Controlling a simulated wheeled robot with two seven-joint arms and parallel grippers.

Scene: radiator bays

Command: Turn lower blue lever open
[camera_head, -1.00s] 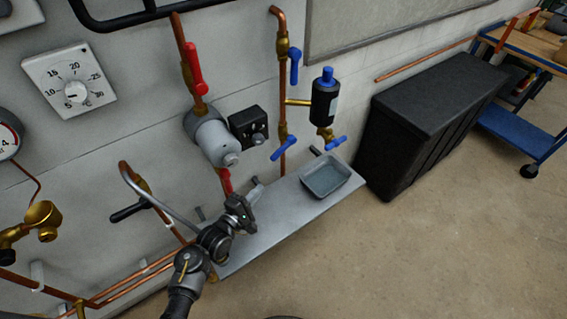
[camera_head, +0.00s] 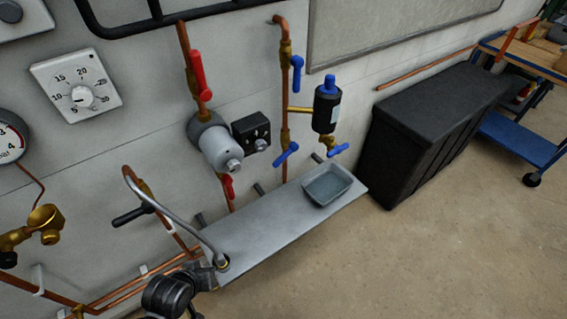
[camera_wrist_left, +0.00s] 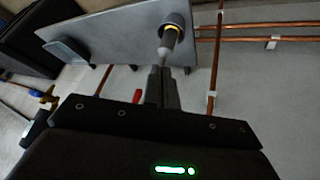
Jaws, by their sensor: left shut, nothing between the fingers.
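The lower blue lever (camera_head: 286,153) sits on the right-hand vertical copper pipe, tilted up to the right across it. The upper blue lever (camera_head: 297,73) hangs along the same pipe higher up. A third blue handle (camera_head: 338,150) is under the black cylinder (camera_head: 327,106). My left gripper (camera_head: 206,278) is low at the lower left, near the front left end of the grey shelf, well away from the lower lever. In the left wrist view its fingers (camera_wrist_left: 162,88) are shut and empty, close to the hose end. My right gripper is not in view.
A grey hose (camera_head: 190,228) curves down to the shelf (camera_head: 265,225) by my left gripper. A grey tray (camera_head: 328,185) stands on the shelf below the blue handles. Red levers (camera_head: 199,75) and a grey pump (camera_head: 218,147) lie left of the blue-levered pipe. A black bin (camera_head: 430,130) stands at right.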

